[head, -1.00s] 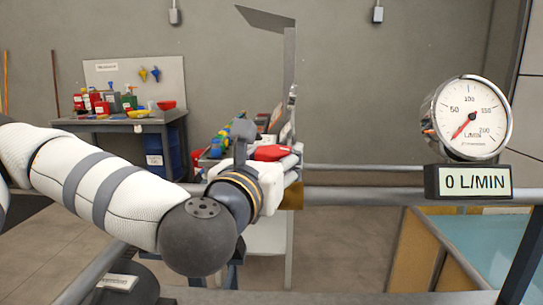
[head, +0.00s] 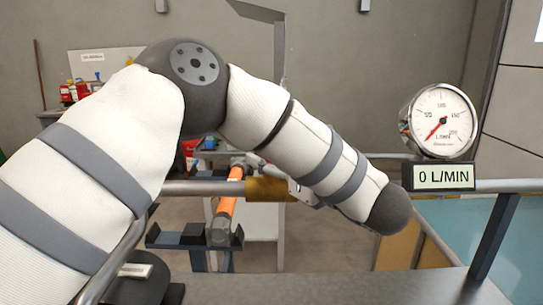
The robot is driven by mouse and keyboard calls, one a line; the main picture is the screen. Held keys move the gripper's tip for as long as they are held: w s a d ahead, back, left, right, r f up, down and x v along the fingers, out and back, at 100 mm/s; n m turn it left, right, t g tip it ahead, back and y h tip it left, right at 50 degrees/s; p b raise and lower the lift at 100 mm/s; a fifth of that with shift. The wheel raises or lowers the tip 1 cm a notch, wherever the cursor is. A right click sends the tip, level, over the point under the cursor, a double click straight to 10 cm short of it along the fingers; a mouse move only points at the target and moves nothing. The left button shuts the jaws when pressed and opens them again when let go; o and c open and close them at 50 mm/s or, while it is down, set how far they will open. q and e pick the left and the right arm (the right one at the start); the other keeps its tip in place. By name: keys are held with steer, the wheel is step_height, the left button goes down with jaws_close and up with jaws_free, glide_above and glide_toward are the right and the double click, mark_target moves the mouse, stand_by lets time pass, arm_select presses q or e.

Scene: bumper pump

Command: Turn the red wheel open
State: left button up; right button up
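I cannot make out a red wheel; my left arm covers much of the middle of the head view. A small red patch (head: 190,150) shows behind the arm, too hidden to identify. The gauge (head: 443,121) at the right has its red needle at the low end, and the display (head: 438,176) below it reads 0 L/MIN. My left arm rises from the left and bends down to a dark joint at the right. Its gripper cannot be made out, and my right gripper is not in view.
A dark surface (head: 330,278) lies in front. A blue-green surface (head: 505,235) is at the right. A workbench with red containers (head: 75,92) stands at the back left.

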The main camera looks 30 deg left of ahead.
arm_select(q)
steer(key=shift+w+n+g+y, duration=0.1)
steer(key=shift+n+g+y, duration=0.6)
steer(key=shift+n+g, duration=1.4)
steer(key=shift+g, duration=0.9)
steer(key=o, duration=1.2)
steer(key=shift+a, duration=0.15)
steer(key=shift+c, duration=0.2)
step_height(320, 180, up, 9)
steer(key=shift+f, duration=0.1)
steer(key=shift+r, duration=0.55)
